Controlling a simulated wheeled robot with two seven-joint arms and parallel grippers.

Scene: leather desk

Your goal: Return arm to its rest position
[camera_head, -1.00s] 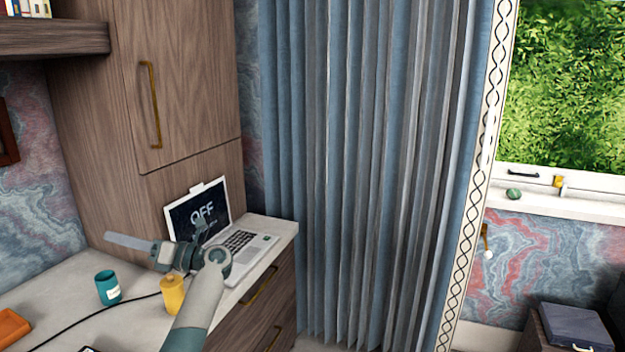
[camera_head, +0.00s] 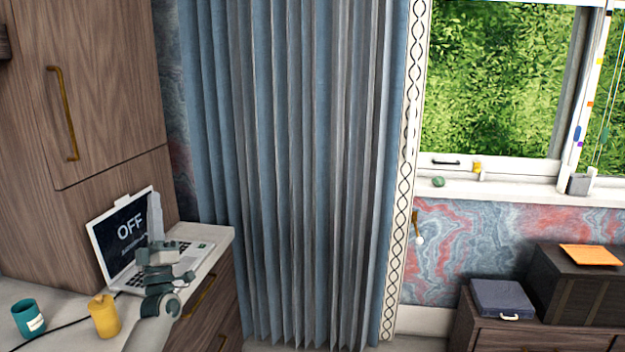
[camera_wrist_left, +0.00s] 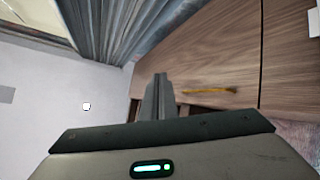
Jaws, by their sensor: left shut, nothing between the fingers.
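My left gripper (camera_head: 155,215) is raised in front of the laptop (camera_head: 122,232), its fingers together and pointing up, with nothing between them. In the left wrist view the closed fingers (camera_wrist_left: 154,98) stand out over clear space, with a wooden cabinet front and its brass handle (camera_wrist_left: 210,91) beyond them. The laptop is open on the desk and its screen reads OFF. My left arm covers part of its keyboard. My right gripper is in neither view.
A yellow container (camera_head: 104,317) and a teal cup (camera_head: 28,318) stand on the desk left of my arm. A tall cabinet (camera_head: 80,110) rises behind. A blue curtain (camera_head: 290,170) hangs to the right. A blue-grey case (camera_head: 502,299) lies at the far right.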

